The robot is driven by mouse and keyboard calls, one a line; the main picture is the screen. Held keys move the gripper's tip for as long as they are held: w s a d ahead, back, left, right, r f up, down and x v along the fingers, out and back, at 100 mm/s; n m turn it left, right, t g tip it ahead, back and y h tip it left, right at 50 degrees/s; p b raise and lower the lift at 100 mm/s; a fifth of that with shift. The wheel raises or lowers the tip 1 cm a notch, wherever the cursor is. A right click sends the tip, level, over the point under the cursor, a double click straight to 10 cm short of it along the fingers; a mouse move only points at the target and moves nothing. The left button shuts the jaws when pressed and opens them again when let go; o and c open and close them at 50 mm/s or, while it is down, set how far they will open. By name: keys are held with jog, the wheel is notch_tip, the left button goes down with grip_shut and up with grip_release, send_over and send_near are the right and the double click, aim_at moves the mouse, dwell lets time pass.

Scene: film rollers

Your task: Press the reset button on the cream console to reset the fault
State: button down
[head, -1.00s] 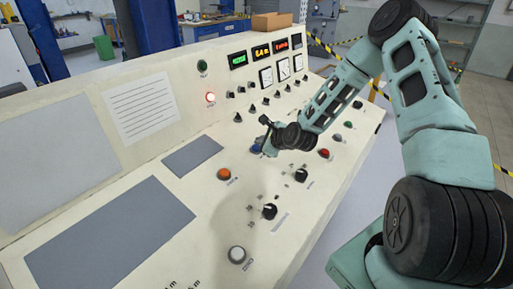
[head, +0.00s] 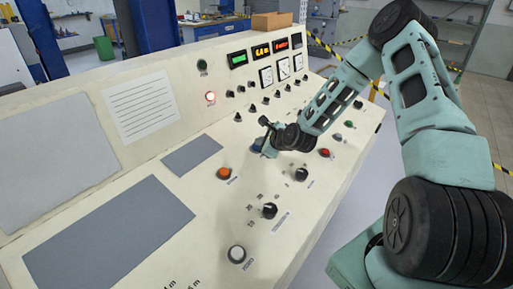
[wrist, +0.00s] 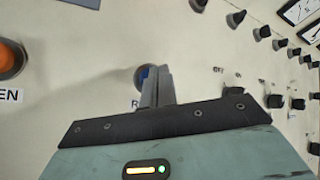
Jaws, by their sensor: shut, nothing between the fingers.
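The cream console (head: 212,248) has a sloped desk and an upright back panel. A blue button (head: 257,145) sits on the desk, partly hidden by my gripper (head: 264,150). In the wrist view the blue button (wrist: 141,76) shows just behind and left of my fingertips (wrist: 157,72). The fingers are closed together and empty, pointing at the button. They overlap its right side; I cannot tell whether they touch it. A label beside it begins with R; the rest is hidden. A red lamp (head: 210,97) is lit on the back panel.
An orange button (head: 224,173) and a white button (head: 237,254) stand left and nearer on the desk. Black knobs (head: 269,211) lie nearby. A red button (head: 324,153) is to the right. Black switches and lit displays (head: 262,54) line the back panel.

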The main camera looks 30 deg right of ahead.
jog(key=shift+f+b, duration=0.35)
jog(key=shift+f, duration=0.15)
dwell(0.6)
jog(key=shift+r, duration=0.1)
jog(key=shift+s+r+p, duration=0.1)
jog(key=shift+r+p, duration=0.6)
jog(key=shift+r, duration=0.1)
jog(key=shift+r, duration=0.15)
jog(key=r+p, duration=0.2)
jog(key=s+r+p, duration=0.1)
jog(key=r, duration=0.1)
jog(key=shift+d+r+p, duration=0.2)
jog(key=shift+r+p, duration=0.1)
jog(key=shift+p, duration=0.1)
dwell(0.6)
